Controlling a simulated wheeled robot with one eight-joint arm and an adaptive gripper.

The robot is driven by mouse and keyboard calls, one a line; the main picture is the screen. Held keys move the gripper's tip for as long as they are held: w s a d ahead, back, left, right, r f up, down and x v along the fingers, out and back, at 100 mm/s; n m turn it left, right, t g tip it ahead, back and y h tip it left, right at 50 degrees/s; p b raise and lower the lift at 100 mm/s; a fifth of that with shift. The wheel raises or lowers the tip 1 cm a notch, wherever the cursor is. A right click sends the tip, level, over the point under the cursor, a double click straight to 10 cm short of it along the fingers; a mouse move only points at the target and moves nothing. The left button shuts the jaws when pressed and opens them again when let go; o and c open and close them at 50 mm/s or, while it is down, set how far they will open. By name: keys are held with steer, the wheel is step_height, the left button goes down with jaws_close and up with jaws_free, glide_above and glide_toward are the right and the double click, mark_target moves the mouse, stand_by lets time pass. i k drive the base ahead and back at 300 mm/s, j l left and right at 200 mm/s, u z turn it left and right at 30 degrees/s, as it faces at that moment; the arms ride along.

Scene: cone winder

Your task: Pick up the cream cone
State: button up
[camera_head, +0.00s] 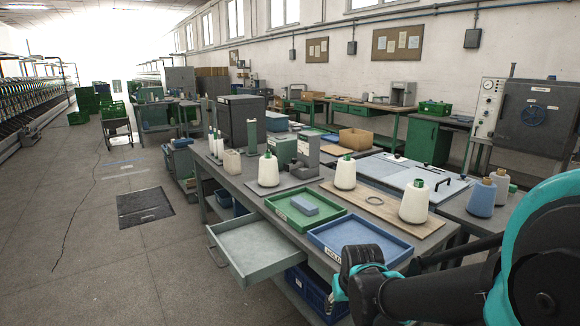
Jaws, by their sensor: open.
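Three cream cones with green tops stand upright on the grey worktable: one at left (268,171) on a dark mat, one in the middle (345,175) and one at right (414,205), both by a wooden board. I cannot tell which of them the task means. Another pale cone (502,188) stands behind a blue cone (481,199) on the right-hand bench. My gripper (343,287) is low in the picture, in front of the blue tray (325,247) and left of my dark arm. It is open, apart from the cones, and no cone shows in it.
A green tray (281,211) holds a grey-blue block (304,205). An open drawer (240,270) juts from the table front.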

mark_target(268, 172)
steer(key=u, duration=0.5)
steer(key=i+j+u, duration=0.15)
steer(key=j, duration=0.25)
steer(key=i+j+u, duration=0.15)
steer(key=j, duration=0.25)
steer(key=i+j+u, duration=0.15)
steer(key=j, duration=0.2)
steer(key=i+j+u, duration=0.15)
steer(key=j, duration=0.2)
steer(key=i+j, duration=0.2)
steer(key=i, duration=0.2)
steer(key=i+j, duration=0.2)
steer(key=i, duration=0.2)
steer(key=i+j, duration=0.2)
steer(key=i, duration=0.2)
steer(key=i+j, duration=0.2)
steer(key=i, duration=0.2)
steer(key=i+z, duration=0.95)
steer(key=i+j+z, duration=0.35)
steer(key=z, duration=0.15)
steer(key=i, duration=0.05)
